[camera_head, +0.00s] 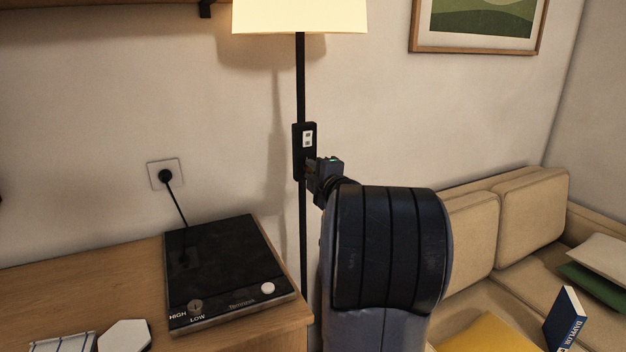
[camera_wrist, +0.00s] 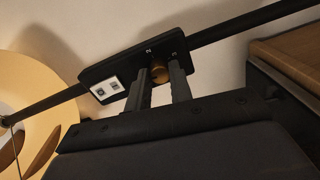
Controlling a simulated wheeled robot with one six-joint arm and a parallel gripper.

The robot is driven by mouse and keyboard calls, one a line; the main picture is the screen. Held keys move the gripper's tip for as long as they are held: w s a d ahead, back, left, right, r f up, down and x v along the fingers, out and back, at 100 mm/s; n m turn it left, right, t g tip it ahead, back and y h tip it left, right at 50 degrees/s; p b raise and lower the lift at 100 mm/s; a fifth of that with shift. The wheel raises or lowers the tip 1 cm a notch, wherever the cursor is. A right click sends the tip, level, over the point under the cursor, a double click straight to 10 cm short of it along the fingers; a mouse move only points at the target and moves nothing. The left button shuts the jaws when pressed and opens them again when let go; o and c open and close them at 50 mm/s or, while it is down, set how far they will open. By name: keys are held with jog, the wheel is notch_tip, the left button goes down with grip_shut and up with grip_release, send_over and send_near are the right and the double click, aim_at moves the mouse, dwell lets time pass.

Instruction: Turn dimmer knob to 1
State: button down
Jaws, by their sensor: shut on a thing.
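The dimmer control box (camera_head: 298,140) is a black plate on the pole of a lit floor lamp, with a white two-symbol panel near its top. It crosses the wrist view (camera_wrist: 123,66) at a slant. The brass-coloured dimmer knob (camera_wrist: 159,72) sits between the two fingers of my gripper (camera_wrist: 161,76), which is shut on it. Small pale marks are printed beside the knob, too small to read surely. In the head view my gripper (camera_head: 312,168) is at the lower end of the box and hides the knob. The knob's pointer is not visible.
The lampshade (camera_head: 300,14) glows above. A wooden counter with a black hot plate (camera_head: 225,262) stands left of the pole, and a wall socket (camera_head: 166,173) is behind it. A beige sofa (camera_head: 530,220) stands to the right, with cushions and a blue book (camera_head: 565,318).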

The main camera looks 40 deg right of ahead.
jog(key=shift+f+n+b, duration=0.1)
jog(key=shift+n+b, duration=0.2)
jog(key=shift+n, duration=0.3)
jog(key=c, duration=1.3)
grip_release()
jog(key=shift+o, duration=0.2)
jog(key=v, duration=1)
jog(key=shift+s, duration=0.4)
jog(key=shift+w, duration=0.15)
